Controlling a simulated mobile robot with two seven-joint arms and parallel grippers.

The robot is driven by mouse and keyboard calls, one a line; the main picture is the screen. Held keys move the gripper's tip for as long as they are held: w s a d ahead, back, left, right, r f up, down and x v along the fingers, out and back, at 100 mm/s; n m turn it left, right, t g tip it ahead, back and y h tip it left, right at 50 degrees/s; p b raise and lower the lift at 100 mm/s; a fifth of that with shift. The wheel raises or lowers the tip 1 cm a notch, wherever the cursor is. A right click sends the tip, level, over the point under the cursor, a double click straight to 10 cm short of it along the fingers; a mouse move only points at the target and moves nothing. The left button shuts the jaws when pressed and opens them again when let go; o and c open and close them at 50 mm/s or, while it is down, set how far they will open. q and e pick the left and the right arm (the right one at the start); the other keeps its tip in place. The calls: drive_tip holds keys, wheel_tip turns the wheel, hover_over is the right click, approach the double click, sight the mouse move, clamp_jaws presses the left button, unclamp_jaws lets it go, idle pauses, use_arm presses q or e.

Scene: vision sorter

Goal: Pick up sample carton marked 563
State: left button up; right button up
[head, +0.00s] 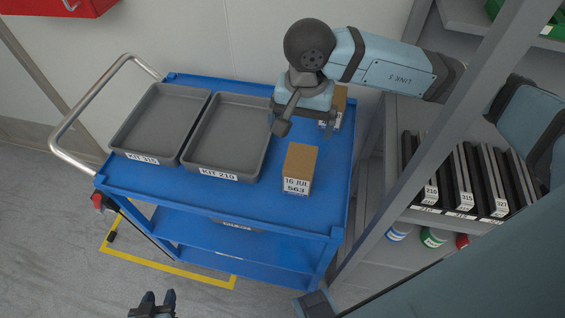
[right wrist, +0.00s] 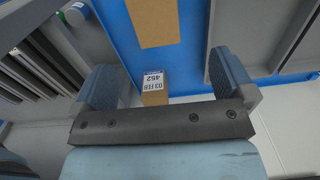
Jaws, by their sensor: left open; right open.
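The carton marked 563 (head: 299,168) is a brown box with a white label reading "16 JUL 563". It stands upright on the blue cart (head: 235,201), right of the trays. My right gripper (head: 305,126) is open and empty, just beyond this carton in the head view and apart from it. In the right wrist view, a plain brown carton top (right wrist: 157,22), apparently the same carton, lies ahead of the open fingers (right wrist: 165,76). My left gripper (head: 153,304) is open and empty at the bottom edge, away from the cart.
A second carton (head: 340,98), partly hidden by my right gripper, stands at the cart's back; its label reads 452 in the right wrist view (right wrist: 155,85). Grey trays KIT 310 (head: 143,157) and KIT 219 (head: 212,173) fill the cart's left. A grey shelf (head: 398,180) stands right.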

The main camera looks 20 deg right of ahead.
sight(301, 157)
drive_tip(key=f, duration=0.8)
drive_tip(key=shift+s+d+f+p, duration=0.15)
drive_tip(key=shift+d+f+p, duration=0.05)
drive_tip(key=shift+p, duration=0.2)
drive_tip(key=shift+s+f+p, duration=0.1)
drive_tip(key=shift+f+p, duration=0.45)
drive_tip(key=shift+f, duration=2.15)
drive_tip(key=c, duration=1.2)
